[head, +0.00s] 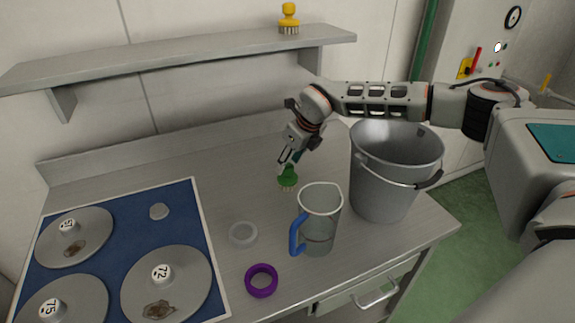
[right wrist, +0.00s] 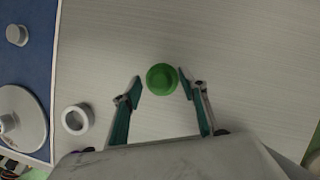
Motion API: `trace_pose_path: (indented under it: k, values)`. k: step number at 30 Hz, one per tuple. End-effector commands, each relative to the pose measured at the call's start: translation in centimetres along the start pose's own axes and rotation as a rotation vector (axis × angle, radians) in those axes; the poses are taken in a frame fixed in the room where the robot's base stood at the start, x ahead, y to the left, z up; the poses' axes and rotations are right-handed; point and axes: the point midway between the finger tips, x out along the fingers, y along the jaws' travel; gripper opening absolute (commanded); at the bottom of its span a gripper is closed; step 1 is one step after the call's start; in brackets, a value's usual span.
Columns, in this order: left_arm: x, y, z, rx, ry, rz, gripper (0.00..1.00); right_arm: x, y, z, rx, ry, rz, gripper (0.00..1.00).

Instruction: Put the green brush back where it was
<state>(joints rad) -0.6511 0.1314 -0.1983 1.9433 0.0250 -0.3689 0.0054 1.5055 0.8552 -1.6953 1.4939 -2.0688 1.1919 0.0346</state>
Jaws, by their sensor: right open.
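The green brush (head: 287,177) stands upright on the metal counter, bristles down, behind the clear jug. In the right wrist view the green brush (right wrist: 162,78) is seen from above as a round green knob. My right gripper (head: 289,161) is just above the brush in the head view. In the right wrist view my right gripper (right wrist: 160,92) is open, its two fingers on either side of the brush with gaps to it. My left gripper is not in view.
A clear jug (head: 320,215) with a blue handle and a metal bucket (head: 383,185) stand close by. A white ring (head: 243,234) and purple ring (head: 261,281) lie in front. A blue mat (head: 115,205) with discs is at left. A yellow brush (head: 289,18) stands on the shelf (head: 180,52).

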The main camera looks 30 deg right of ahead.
Motion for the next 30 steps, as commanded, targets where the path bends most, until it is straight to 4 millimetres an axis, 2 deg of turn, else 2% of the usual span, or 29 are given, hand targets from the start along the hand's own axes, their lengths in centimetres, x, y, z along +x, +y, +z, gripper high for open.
trace_pose_path:
  k: [9, 15, 21, 30]
  values:
    - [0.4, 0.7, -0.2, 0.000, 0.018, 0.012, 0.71, -6.5, 0.0, 0.0, 0.000, -0.004, 0.000, 0.43]
    - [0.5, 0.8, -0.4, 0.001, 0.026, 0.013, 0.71, -9.4, 0.0, 0.0, 0.000, -0.003, 0.000, 0.43]
    - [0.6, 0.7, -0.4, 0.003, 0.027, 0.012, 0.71, -10.3, 0.0, 0.0, 0.000, -0.001, 0.000, 0.43]
    - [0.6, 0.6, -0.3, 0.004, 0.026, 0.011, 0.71, -10.4, 0.0, 0.0, -0.001, -0.001, 0.000, 0.43]
